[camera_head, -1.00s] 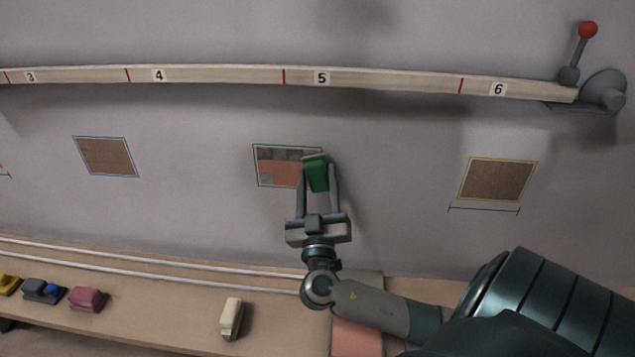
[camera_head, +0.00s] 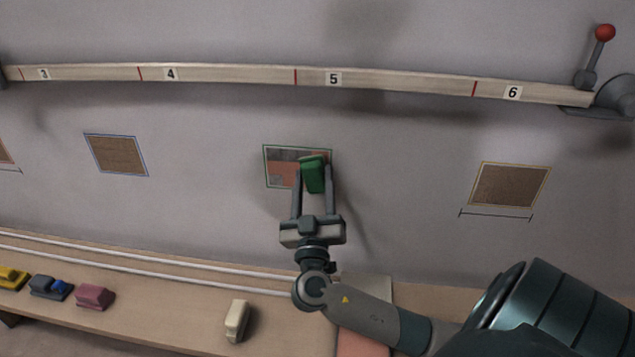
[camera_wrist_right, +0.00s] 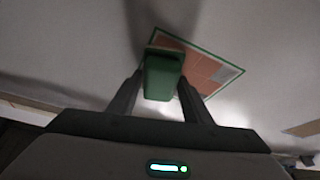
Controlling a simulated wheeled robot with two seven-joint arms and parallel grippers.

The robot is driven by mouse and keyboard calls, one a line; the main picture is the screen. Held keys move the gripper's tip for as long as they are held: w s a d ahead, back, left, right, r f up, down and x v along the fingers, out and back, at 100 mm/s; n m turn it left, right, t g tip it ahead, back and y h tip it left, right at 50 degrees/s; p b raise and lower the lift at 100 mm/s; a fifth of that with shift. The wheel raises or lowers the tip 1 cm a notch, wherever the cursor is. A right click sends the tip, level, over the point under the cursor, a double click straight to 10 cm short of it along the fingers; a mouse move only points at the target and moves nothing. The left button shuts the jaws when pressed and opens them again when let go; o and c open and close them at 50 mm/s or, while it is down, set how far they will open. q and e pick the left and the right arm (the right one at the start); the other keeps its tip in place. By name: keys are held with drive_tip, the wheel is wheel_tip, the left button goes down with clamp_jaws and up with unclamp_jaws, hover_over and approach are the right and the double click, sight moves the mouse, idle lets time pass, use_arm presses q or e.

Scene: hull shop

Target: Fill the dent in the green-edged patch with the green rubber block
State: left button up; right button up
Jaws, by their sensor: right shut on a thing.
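The green rubber block (camera_head: 313,174) is held between the fingers of my right gripper (camera_head: 313,188), in front of the right part of the green-edged patch (camera_head: 281,174) on the wall. The patch shows reddish-orange areas and grey areas; its right part is hidden by the block and fingers. In the right wrist view the block (camera_wrist_right: 162,76) sits between the fingertips, with the patch (camera_wrist_right: 215,72) behind it and to the right. I cannot tell whether the block touches the wall. My left gripper is not in view.
A blue-edged brown patch (camera_head: 117,155) is to the left, a yellow-edged one (camera_head: 509,185) to the right. A numbered batten (camera_head: 230,74) runs above, with a red-knobbed lever (camera_head: 604,34) at its right end. Below, a shelf (camera_head: 180,311) holds cream (camera_head: 236,320), pink (camera_head: 95,297), blue-grey and yellow blocks.

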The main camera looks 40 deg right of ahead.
drive_tip(key=shift+w+a, duration=0.3)
drive_tip(key=shift+w, duration=0.05)
drive_tip(key=shift+w+a+b, duration=0.55)
drive_tip(key=shift+w+a, duration=0.1)
drive_tip(key=shift+w, duration=0.1)
drive_tip(key=shift+w, duration=0.1)
drive_tip(key=shift+w+a+b, duration=0.6)
drive_tip(key=shift+w+a, duration=0.35)
drive_tip(key=shift+w, duration=0.05)
drive_tip(key=shift+w, duration=0.1)
